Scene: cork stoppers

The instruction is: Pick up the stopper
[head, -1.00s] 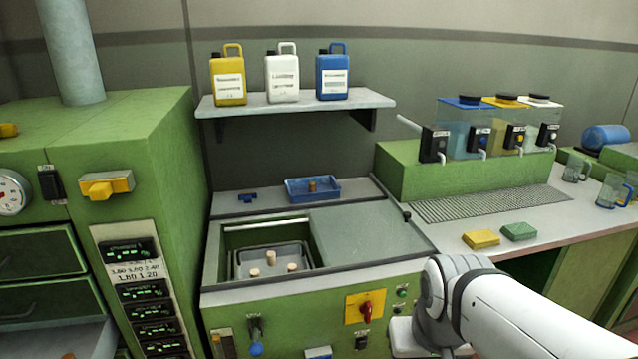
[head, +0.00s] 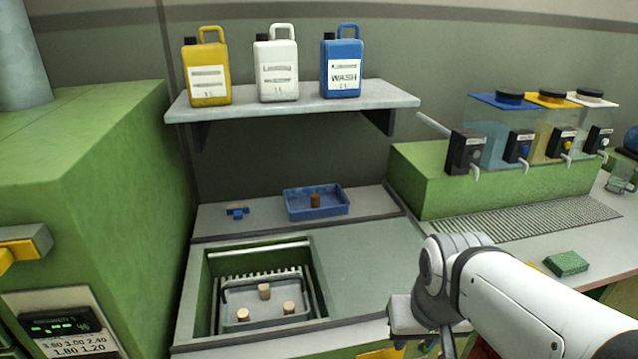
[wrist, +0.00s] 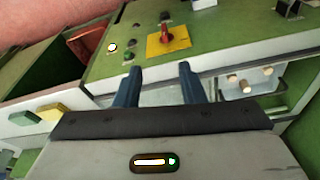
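Three pale cork stoppers stand in a wire basket (head: 235,291) inside the open well of the green bench: one at the back (head: 264,291), one at the front left (head: 243,315) and one at the right (head: 289,308). A darker brown stopper (head: 315,200) stands in a blue tray (head: 338,207) behind the well. The pale stoppers also show in the wrist view, one of them nearest the fingers (wrist: 245,87), off to the right. My gripper (wrist: 158,77) has its two blue fingers apart with nothing between them. In the head view the fingertips are hidden or out of frame.
A grey shelf (head: 300,103) with yellow, white and blue jugs hangs above the tray. A grey-green cover (head: 360,270) lies right of the well. Dispensers (head: 505,135) and a green sponge (head: 567,263) are at right. A tall green cabinet (head: 90,190) stands at left.

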